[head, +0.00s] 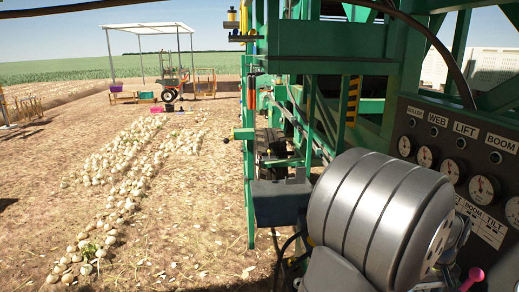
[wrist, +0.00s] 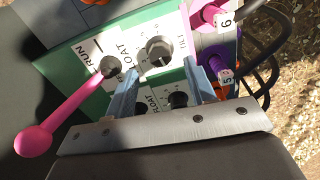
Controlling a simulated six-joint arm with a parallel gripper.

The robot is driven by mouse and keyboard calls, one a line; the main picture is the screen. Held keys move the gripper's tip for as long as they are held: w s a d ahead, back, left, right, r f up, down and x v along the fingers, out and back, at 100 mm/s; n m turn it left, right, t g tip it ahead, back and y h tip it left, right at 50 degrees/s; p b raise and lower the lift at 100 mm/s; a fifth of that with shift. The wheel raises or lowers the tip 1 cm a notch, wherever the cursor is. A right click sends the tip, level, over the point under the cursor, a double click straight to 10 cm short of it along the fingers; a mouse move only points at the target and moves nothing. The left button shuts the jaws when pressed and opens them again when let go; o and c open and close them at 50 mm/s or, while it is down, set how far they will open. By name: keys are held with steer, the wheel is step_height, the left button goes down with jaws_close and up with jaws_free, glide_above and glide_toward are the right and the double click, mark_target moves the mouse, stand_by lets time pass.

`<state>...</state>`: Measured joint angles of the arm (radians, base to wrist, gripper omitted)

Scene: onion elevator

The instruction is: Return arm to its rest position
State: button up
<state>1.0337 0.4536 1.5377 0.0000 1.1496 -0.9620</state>
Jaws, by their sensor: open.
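My gripper (wrist: 157,75) is open in the wrist view, its two blue-grey fingers spread apart over a control panel (wrist: 92,49) with nothing visible between them except the panel behind. A pink lever (wrist: 67,112) with a round knob slants off to the left of the fingers. Its pink knob (head: 475,276) also shows at the lower right of the head view. My grey metal arm link fills the lower right of the head view and hides much of what lies behind it. The gripper fingers are hidden in the head view.
A dark gauge panel (head: 455,150) stands right of my arm, beside a green machine frame (head: 335,42). Purple fittings (wrist: 208,14) and dark cables (wrist: 268,52) lie right of the fingers. Rows of onions (head: 120,170) lie on open ground at left.

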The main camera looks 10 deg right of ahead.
step_height(320, 180, up, 13)
step_height(320, 180, down, 18)
steer(key=shift+r, duration=0.2)
steer(key=m, duration=0.3)
steer(key=shift+m, duration=0.4)
steer(key=m, duration=0.4)
steer(key=shift+r, duration=0.1)
steer(key=m, duration=0.4)
steer(key=shift+m, duration=2)
